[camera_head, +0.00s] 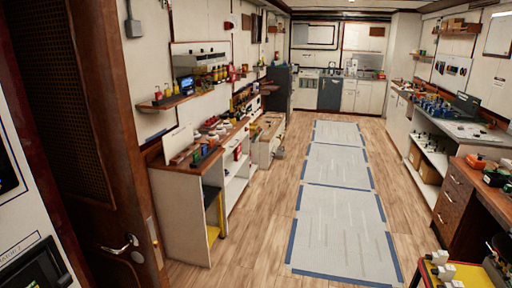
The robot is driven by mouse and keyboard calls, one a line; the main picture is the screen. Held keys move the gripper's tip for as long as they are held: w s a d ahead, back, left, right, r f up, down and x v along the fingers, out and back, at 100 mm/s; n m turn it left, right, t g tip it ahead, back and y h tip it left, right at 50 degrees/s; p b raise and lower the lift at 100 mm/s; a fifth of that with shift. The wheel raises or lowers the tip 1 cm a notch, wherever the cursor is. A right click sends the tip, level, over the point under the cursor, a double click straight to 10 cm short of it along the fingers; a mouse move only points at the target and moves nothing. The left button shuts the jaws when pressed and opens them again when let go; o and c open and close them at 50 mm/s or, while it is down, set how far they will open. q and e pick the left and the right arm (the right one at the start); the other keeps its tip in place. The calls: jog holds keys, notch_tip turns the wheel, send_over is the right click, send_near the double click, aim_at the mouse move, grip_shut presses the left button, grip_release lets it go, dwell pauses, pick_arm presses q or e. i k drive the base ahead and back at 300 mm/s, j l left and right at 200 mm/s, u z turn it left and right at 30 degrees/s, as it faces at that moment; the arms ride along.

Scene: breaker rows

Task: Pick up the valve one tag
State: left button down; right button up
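I cannot make out a valve one tag anywhere in the head view. Many small items, too small to tell apart, lie on the left counter (183,176) and on the right-hand workbench (478,131). Neither of my grippers shows in this view.
A wooden door (95,170) with a metal handle (120,244) stands close on the left. Grey floor mats (340,230) edged in blue run down the middle of the clear wooden floor. A drawer cabinet (455,196) stands at right. A yellow-edged stand (432,270) is at lower right.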

aim_at(167, 92)
jog(key=i+z, duration=0.2)
jog(key=z, duration=1.6)
jog(key=i+j+z, duration=0.1)
jog(key=z, duration=0.4)
jog(key=j+z, duration=0.2)
jog(key=z, duration=0.25)
jog(key=j+z, duration=0.2)
jog(key=z, duration=0.3)
jog(key=i+j+z, duration=0.1)
jog(key=j, duration=1.05)
jog(key=j+u, duration=0.1)
jog(key=j, duration=0.45)
jog(key=i+j+u, duration=0.15)
jog(key=j, duration=0.4)
jog(key=j+u, duration=0.35)
jog(key=j, duration=0.2)
jog(key=i+j+u, duration=0.1)
jog(key=j+u, duration=0.2)
jog(key=j, duration=0.2)
jog(key=j+u, duration=0.9)
jog(key=k+j+u, duration=0.1)
jog(key=j+u, duration=0.3)
jog(key=j, duration=0.15)
jog(key=j+u, duration=0.4)
jog(key=j, duration=0.1)
